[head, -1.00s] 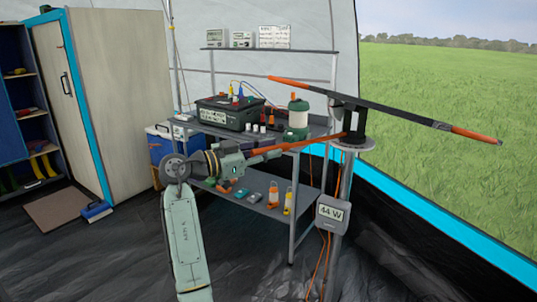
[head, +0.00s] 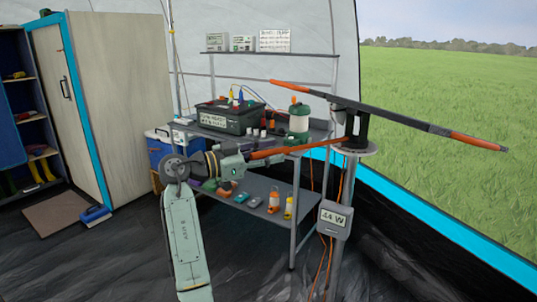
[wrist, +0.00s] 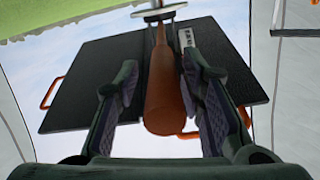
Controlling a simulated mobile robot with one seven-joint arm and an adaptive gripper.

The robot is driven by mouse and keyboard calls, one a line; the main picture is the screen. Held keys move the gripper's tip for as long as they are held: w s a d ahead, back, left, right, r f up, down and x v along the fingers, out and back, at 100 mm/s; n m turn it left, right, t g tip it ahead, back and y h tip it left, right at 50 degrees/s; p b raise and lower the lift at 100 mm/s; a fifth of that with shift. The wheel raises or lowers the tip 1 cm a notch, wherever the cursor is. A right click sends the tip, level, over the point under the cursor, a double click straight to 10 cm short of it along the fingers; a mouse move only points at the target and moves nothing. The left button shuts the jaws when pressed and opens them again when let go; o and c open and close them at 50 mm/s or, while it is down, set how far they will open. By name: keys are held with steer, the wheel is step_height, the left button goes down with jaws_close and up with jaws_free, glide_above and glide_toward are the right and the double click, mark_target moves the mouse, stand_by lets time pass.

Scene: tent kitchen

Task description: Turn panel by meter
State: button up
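The panel (head: 385,113) is a dark slab seen nearly edge-on in the head view, with orange handles at both ends, on a round mount atop a pole. An orange lever (head: 300,149) reaches left from the mount. The grey meter (head: 335,219) on the pole seems to read 44 W, though the first digit is unclear. My gripper (head: 250,157) is at the lever's free end. In the wrist view, my gripper (wrist: 163,95) has its fingers apart on both sides of the lever (wrist: 164,100), with a gap on the left. The panel (wrist: 95,75) lies beyond.
A metal rack (head: 293,215) stands behind my arm with a black battery box (head: 230,117), a green-white canister (head: 299,120) and small items. Orange cables (head: 319,263) hang down by the pole. A cabinet (head: 125,105) is at left; open dark floor lies in front.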

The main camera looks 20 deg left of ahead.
steer(key=shift+s+a+f, duration=0.1)
steer(key=shift+a, duration=0.05)
steer(key=shift+s+a, duration=0.2)
steer(key=shift+a, duration=0.05)
steer(key=v, duration=1.1)
steer(key=shift+s, duration=0.1)
